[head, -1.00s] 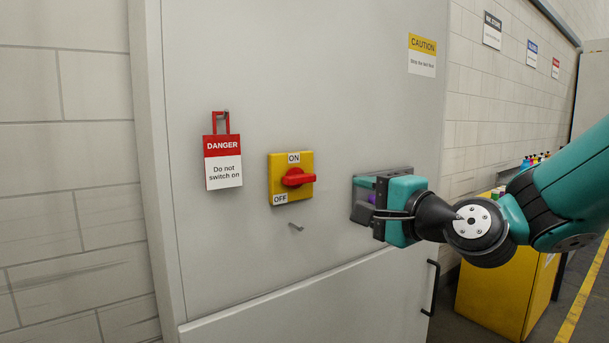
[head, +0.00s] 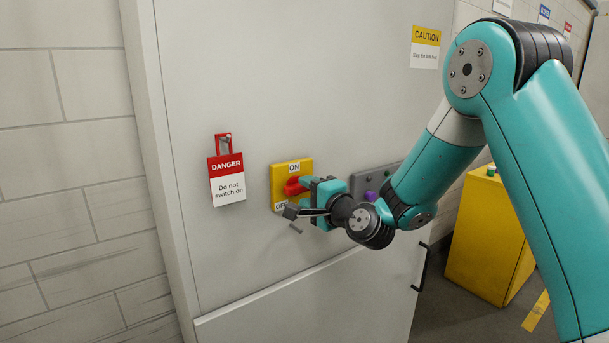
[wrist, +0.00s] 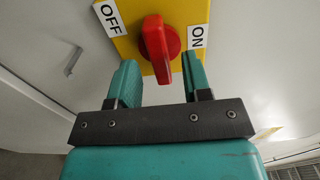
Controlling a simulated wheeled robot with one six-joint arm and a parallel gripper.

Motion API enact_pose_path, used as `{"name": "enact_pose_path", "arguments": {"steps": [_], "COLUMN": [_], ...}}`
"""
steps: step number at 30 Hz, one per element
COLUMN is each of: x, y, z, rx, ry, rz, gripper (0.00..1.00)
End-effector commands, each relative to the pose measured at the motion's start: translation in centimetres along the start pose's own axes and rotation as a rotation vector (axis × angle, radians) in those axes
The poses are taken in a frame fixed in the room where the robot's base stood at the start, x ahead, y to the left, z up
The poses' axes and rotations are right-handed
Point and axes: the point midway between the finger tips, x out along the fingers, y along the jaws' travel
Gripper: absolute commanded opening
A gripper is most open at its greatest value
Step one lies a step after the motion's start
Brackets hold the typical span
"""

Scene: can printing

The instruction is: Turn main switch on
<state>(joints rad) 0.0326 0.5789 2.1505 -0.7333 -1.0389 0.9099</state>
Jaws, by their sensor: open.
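The main switch is a red handle on a yellow plate (head: 277,178) on the grey cabinet door. The plate carries an ON label at top and an OFF label at bottom left. The red handle (head: 292,187) lies about level, its end towards my gripper, and is partly hidden by it in the head view. In the wrist view the handle (wrist: 158,45) is in full sight, with OFF at left and ON at right. My gripper (head: 298,198) is open at the switch. In the wrist view its fingers (wrist: 160,78) flank the handle's near end, with gaps on both sides.
A red and white danger tag (head: 227,182) hangs from a hook left of the switch. A bare peg (head: 296,229) juts out below the switch. A grey button panel (head: 367,182) is to the right, partly behind my arm. A yellow cabinet (head: 492,240) stands farther right.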

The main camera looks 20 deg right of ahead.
Motion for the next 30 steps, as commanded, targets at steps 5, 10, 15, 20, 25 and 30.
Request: {"name": "enact_pose_path", "arguments": {"steps": [5,10,15,20,25,30], "x": [1.5,1.7,1.7,1.7,1.7,1.7], "y": [-0.1,0.1,0.1,0.1,0.1,0.2], "z": [0.1,0.0,0.0,0.0,0.0,0.0], "rx": [0.001,0.001,0.001,0.001,-0.001,-0.029], "ry": [-0.001,0.0,0.0,-0.001,-0.001,-0.001], "rz": [0.0,0.0,0.0,0.0,0.0,0.0], "gripper": [0.45,0.45,0.38,0.01,0.0,0.0]}}
